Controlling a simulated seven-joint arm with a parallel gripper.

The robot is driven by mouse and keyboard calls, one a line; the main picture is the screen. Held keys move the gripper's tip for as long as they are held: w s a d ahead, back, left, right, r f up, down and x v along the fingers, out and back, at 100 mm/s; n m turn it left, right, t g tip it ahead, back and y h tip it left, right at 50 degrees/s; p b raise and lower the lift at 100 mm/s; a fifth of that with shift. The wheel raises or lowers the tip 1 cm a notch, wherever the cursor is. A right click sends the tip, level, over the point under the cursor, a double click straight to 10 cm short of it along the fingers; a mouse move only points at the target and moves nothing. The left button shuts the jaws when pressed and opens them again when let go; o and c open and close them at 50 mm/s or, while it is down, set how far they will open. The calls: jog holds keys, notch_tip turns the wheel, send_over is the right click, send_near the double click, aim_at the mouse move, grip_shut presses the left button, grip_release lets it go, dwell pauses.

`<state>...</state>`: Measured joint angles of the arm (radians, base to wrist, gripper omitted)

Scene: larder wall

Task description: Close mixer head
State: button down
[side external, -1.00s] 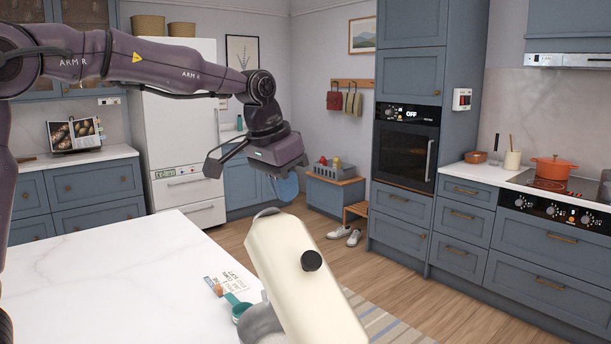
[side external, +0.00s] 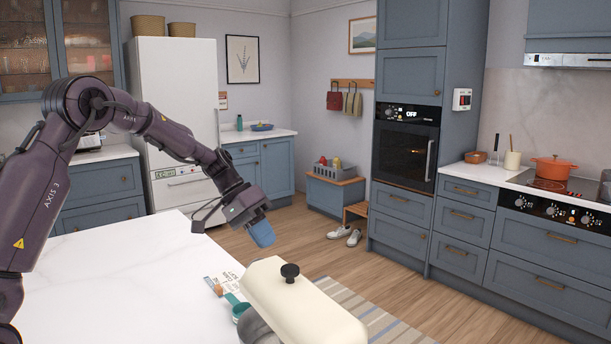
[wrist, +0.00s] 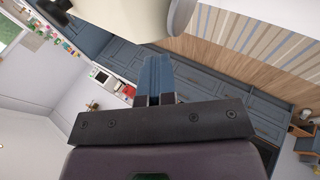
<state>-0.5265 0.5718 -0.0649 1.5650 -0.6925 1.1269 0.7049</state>
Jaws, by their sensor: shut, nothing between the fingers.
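The cream mixer head (side external: 303,306) with a black knob on top is at the bottom centre of the side external view. It lies close to level, with a slight tilt. Part of the metal bowl (side external: 252,328) shows under its left side; the rest of the mixer is cut off. My gripper (side external: 262,236) is above and left of the head's far end, its blue fingers together, apart from the head and empty. In the wrist view the shut fingers (wrist: 154,78) point toward the cream mixer head (wrist: 115,18) at the top edge.
A teal measuring scoop (side external: 236,301) and a printed card (side external: 222,281) lie beside the mixer on the white counter (side external: 130,270). The counter left of them is clear. A striped rug (side external: 365,312) lies on the floor beyond.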

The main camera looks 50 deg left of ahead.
jog(key=shift+f, duration=0.3)
jog(key=w+d+r+v, duration=0.1)
jog(key=d+v, duration=0.1)
jog(key=v, duration=1.1)
jog(key=shift+s+a+r, duration=0.15)
jog(key=shift+a+r, duration=0.05)
jog(key=shift+r, duration=0.4)
jog(key=s+d+f+t+y, duration=0.1)
jog(key=s+d+y, duration=0.2)
jog(key=s+d, duration=0.5)
jog(key=s+d+f+m+t+y, duration=0.1)
jog(key=s+d+y, duration=0.2)
jog(key=s+d, duration=0.6)
jog(key=s, duration=0.5)
jog(key=shift+s+f+y, duration=0.15)
jog(key=shift+s+y, duration=0.1)
jog(key=shift+y, duration=0.05)
jog(key=c, duration=1.8)
grip_release()
